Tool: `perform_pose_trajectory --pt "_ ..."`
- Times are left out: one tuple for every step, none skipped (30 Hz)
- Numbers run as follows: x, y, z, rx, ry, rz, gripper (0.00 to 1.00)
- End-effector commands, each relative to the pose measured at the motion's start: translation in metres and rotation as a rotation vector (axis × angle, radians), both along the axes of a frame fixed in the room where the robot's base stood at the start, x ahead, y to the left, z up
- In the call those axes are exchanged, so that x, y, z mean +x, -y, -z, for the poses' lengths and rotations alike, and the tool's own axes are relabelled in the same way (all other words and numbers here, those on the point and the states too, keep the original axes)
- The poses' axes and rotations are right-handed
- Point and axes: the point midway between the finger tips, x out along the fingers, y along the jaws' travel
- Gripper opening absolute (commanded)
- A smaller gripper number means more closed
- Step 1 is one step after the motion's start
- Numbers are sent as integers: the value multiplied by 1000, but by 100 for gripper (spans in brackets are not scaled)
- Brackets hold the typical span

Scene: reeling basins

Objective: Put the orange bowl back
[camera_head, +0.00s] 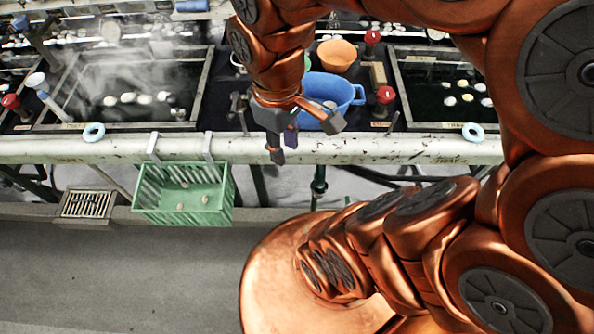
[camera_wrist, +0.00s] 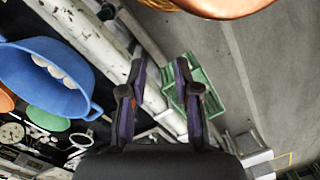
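The orange bowl (camera_head: 337,56) sits on the dark bench between the two basins, behind the blue pot (camera_head: 345,92). In the wrist view only a sliver of orange (camera_wrist: 5,102) shows at the left edge, beside the blue pot (camera_wrist: 42,78), which has white cocoons inside. My gripper (camera_head: 304,139) hangs in front of the blue pot, near the white front rail, and partly covers the pot. In the wrist view my gripper (camera_wrist: 160,75) has its two fingers apart with nothing between them.
A green crate (camera_head: 183,205) with a few cocoons hangs from the front rail (camera_head: 400,149). Dark basins with cocoons lie left (camera_head: 130,85) and right (camera_head: 446,88). Red-topped knobs (camera_head: 385,95) stand near the pot. A green round dish (camera_wrist: 48,119) shows in the wrist view.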

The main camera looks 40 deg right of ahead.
Motion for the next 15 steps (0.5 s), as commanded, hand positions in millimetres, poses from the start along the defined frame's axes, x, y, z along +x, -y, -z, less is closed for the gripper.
perform_pose_trajectory --pt "-15 -4 4 -16 -20 77 31" --pt "-22 -6 7 -24 -30 125 31" --pt "-31 -8 10 -33 -44 182 31" --pt "-37 -9 12 -39 -54 220 31" --pt "-42 -10 14 -43 -62 253 31" --pt "-47 -11 16 -50 -69 289 31" --pt "-50 -12 17 -52 -72 311 31" --pt "-52 -12 18 -55 -75 329 31" --pt "-54 -12 18 -57 -78 343 31" --pt "-54 -13 19 -58 -79 350 31" --pt "-55 -13 19 -58 -80 355 31" --pt "-55 -13 19 -59 -80 358 31" --pt "-55 -13 19 -58 -80 358 31" --pt "-55 -13 19 -58 -80 357 31" --pt "-55 -13 19 -58 -80 357 31"
